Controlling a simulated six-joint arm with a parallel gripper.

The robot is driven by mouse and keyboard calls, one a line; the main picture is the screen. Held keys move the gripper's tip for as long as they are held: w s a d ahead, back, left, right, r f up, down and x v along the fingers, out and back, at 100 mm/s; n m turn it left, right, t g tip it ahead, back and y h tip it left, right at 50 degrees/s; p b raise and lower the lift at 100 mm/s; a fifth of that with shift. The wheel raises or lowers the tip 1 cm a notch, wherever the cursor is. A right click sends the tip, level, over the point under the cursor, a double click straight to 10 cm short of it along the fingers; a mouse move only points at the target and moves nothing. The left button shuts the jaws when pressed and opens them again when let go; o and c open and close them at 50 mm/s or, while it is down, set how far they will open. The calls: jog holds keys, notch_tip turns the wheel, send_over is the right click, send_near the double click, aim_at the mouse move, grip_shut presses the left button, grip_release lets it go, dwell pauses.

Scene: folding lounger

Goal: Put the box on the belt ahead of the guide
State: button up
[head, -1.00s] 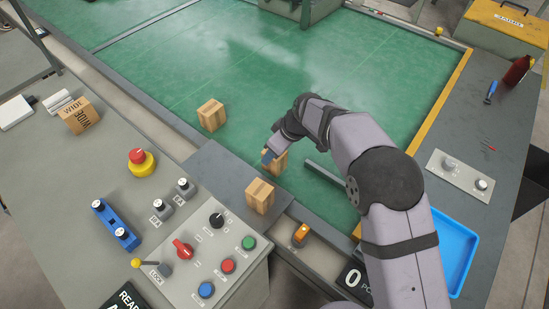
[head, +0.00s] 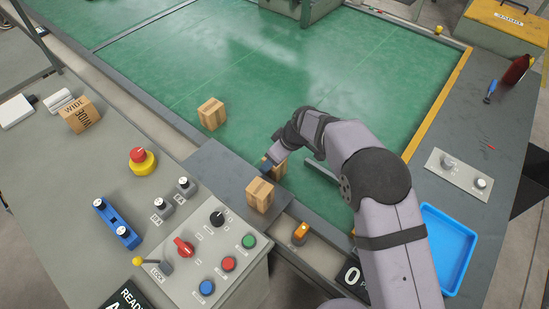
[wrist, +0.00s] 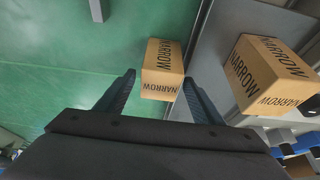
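A small tan box marked NARROW (wrist: 161,62) is on the edge of the green belt (head: 330,70); in the head view the box (head: 281,167) is partly hidden by my gripper (head: 267,166). In the wrist view my gripper (wrist: 158,84) is open, with one finger on each side of this box and a small gap showing at the left finger. A grey bar (head: 323,184), which looks like the guide, lies on the belt just right of the box.
Another NARROW box (head: 260,195) stands on the grey plate (head: 222,172) nearby. A third box (head: 212,114) sits on the belt to the left. A WIDE box (head: 80,115) and a control panel (head: 205,250) are on the near table. A blue tray (head: 447,247) is at right.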

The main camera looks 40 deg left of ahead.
jog(key=shift+r, duration=0.3)
jog(key=b+v, duration=0.2)
jog(key=v, duration=0.9)
jog(key=shift+d+r, duration=0.25)
jog(key=shift+r, duration=0.05)
jog(key=shift+d, duration=0.1)
jog(key=w+d+m+h, duration=0.3)
jog(key=d+m, duration=0.5)
jog(key=d, duration=1.6)
jog(key=s+d+f+m, duration=0.1)
jog(key=s+d+m, duration=0.2)
jog(key=d, duration=0.4)
jog(key=s+d+f+m+h, duration=0.1)
jog(key=s+d+m, duration=0.2)
jog(key=s+d, duration=0.3)
jog(key=s+d+f+m, duration=0.2)
jog(key=s+d+m, duration=0.2)
jog(key=d, duration=0.5)
jog(key=shift+s+d, duration=0.35)
jog(key=shift+s, duration=0.1)
